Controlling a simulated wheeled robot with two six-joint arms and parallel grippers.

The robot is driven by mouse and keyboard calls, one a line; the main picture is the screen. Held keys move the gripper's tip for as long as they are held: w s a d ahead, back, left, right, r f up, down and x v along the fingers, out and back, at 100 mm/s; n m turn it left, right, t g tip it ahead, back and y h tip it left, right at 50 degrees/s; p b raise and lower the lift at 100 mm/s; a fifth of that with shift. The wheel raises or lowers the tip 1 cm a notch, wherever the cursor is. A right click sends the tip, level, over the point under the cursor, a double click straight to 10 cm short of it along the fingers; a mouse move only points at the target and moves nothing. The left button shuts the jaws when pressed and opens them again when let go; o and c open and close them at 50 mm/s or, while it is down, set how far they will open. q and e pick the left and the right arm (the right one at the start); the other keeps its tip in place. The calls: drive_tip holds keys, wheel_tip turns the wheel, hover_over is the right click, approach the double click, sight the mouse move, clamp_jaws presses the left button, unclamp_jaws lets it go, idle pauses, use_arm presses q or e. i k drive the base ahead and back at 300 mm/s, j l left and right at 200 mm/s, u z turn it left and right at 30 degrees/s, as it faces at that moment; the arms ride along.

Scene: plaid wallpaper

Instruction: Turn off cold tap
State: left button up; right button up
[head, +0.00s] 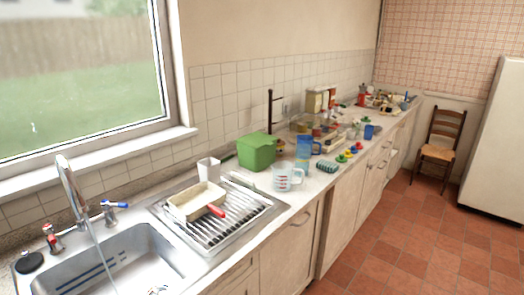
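The cold tap (114,208) has a blue-marked handle and stands at the back right of the sink, right of the spout. The hot tap (52,238) has a red-marked handle and stands left of the spout. The chrome spout (72,190) arches over the sink (125,262), and a thin stream of water runs from it into the basin. Neither of my grippers shows in the head view.
A ribbed drainer (240,222) right of the sink holds a beige tub (195,203) and a red-handled item. A green box (257,151), a measuring jug (287,178) and several small items crowd the counter beyond. The tiled floor (400,255) in front is clear.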

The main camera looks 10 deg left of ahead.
sight(105, 203)
drive_tip(key=u, duration=1.25)
drive_tip(key=i+l+u, duration=0.15)
drive_tip(key=u, duration=0.2)
drive_tip(key=i+l+u, duration=0.35)
drive_tip(key=k+j, duration=0.05)
drive_tip(key=j, duration=0.05)
